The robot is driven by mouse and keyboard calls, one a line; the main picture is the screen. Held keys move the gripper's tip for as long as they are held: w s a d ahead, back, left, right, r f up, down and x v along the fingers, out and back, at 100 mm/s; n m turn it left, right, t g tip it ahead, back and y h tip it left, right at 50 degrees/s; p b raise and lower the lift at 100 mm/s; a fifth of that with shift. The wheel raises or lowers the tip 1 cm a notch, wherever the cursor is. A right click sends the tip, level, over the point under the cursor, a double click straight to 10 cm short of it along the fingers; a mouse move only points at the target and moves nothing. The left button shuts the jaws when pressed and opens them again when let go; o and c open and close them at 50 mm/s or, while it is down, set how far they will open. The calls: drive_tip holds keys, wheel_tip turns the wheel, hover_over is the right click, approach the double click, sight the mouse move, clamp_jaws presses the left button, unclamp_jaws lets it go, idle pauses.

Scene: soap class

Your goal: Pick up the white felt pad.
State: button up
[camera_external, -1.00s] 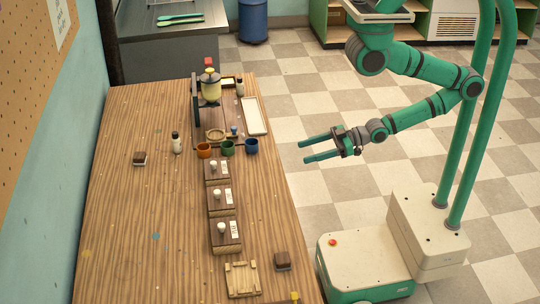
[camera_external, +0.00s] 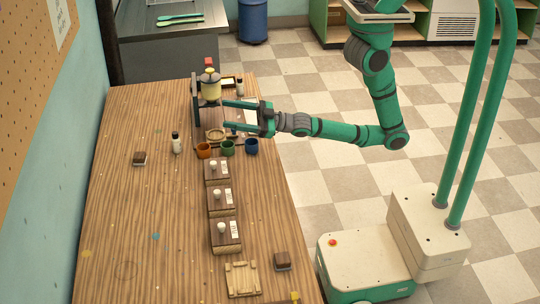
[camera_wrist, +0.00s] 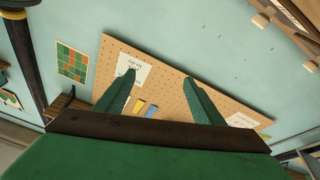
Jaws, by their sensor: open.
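A pale, flat rectangular piece (camera_external: 250,115) lies at the right side of the dark tray at the back of the wooden table. It may be the white felt pad, but I cannot tell for sure. My gripper (camera_external: 225,114) is open, its two green fingers pointing left over the tray and partly covering the pale piece. Nothing shows between the fingers. In the wrist view my gripper (camera_wrist: 159,78) faces the wall, and no white pad is seen there.
Orange (camera_external: 204,150), green (camera_external: 227,147) and blue (camera_external: 251,146) cups stand in front of the tray. The table's left half is mostly clear.

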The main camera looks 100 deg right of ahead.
drive_tip(key=w+d+r+m+t+h, duration=0.1)
drive_tip(key=w+d+r+m+h, duration=0.1)
drive_tip(key=w+d+r+h, duration=0.25)
drive_tip(key=w+d+r+m+h, duration=0.1)
drive_tip(key=w+d+r+h, duration=0.15)
drive_tip(key=w+r, duration=0.45)
drive_tip(key=w+d+m+g+h, duration=0.5)
drive_tip(key=w+d+m+h, duration=0.1)
drive_tip(key=w+d, duration=0.25)
drive_tip(key=m+g+y, duration=0.2)
drive_tip(key=g+y, duration=0.3)
drive_tip(key=g, duration=0.1)
hover_over(141, 155)
drive_tip(key=s+a, duration=0.2)
drive_tip(key=s, duration=0.1)
wheel_tip(141, 155, down, 19)
drive_tip(key=shift+n+y, duration=0.3)
wheel_tip(141, 155, down, 5)
drive_tip(key=shift+s+a+f, duration=0.15)
drive_tip(key=shift+f, duration=0.8)
drive_tip(key=shift+x, duration=2.6)
drive_tip(key=shift+f, duration=0.1)
drive_tip(key=shift+c, duration=0.2)
